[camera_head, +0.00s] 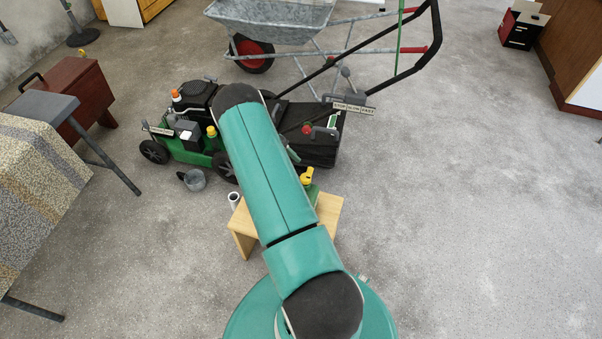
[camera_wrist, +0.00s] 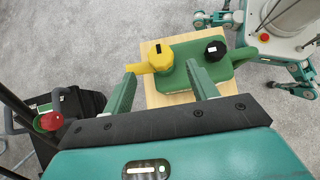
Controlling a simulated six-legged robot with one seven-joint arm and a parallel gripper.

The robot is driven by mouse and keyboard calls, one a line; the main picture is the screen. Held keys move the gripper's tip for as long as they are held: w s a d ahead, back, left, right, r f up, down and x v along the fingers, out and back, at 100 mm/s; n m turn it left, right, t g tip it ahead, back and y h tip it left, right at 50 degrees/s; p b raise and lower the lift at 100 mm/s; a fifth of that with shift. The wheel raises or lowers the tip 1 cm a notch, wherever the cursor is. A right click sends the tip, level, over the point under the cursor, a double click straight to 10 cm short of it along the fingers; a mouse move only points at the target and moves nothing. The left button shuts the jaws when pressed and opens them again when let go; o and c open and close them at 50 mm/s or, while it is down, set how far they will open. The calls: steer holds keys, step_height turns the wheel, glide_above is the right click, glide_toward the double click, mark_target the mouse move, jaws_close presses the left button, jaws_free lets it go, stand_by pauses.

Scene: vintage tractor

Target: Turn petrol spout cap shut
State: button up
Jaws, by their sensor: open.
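The green petrol can (camera_wrist: 215,65) stands on a small wooden stool (camera_wrist: 152,97) in the wrist view. At its left end is the yellow spout cap (camera_wrist: 160,58), with a narrow yellow lug pointing left and a dark mark on top. A black cap (camera_wrist: 215,48) sits on the can's right part. My gripper (camera_wrist: 161,73) is open, with one green finger on each side of the yellow cap; I cannot tell whether either touches it. In the head view the yellow cap (camera_head: 307,174) shows just right of my arm, which hides much of the can.
A green lawn mower (camera_head: 203,157) with a black grass bag (camera_head: 318,147) stands behind the stool. A wheelbarrow (camera_head: 270,22) is farther back.

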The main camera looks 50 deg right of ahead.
steer(key=v, duration=0.5)
steer(key=shift+w+a+r, duration=0.1)
steer(key=shift+w+r, duration=0.15)
steer(key=shift+w, duration=0.05)
steer(key=w+a+r+m+t, duration=0.1)
steer(key=a+r+t, duration=0.1)
steer(key=a+r, duration=0.6)
steer(key=w+a+r+m+t, duration=0.15)
steer(key=a+r, duration=0.25)
steer(key=r, duration=0.8)
steer(key=a+r+t, duration=0.3)
steer(key=a+r, duration=0.3)
steer(key=r, duration=0.4)
steer(key=s+a+r+t+y, duration=0.1)
steer(key=s+a+r+t, duration=0.3)
steer(key=s+a+r, duration=0.45)
steer(key=s+a+r+m+t+y, duration=0.1)
steer(key=s+a+r+t+y, duration=0.1)
steer(key=s+a, duration=0.8)
steer(key=shift+s+a+r+t, duration=0.3)
steer(key=shift+a+t, duration=0.45)
steer(key=shift+a, duration=0.05)
steer(key=shift+m, duration=0.25)
steer(key=shift+c, duration=0.2)
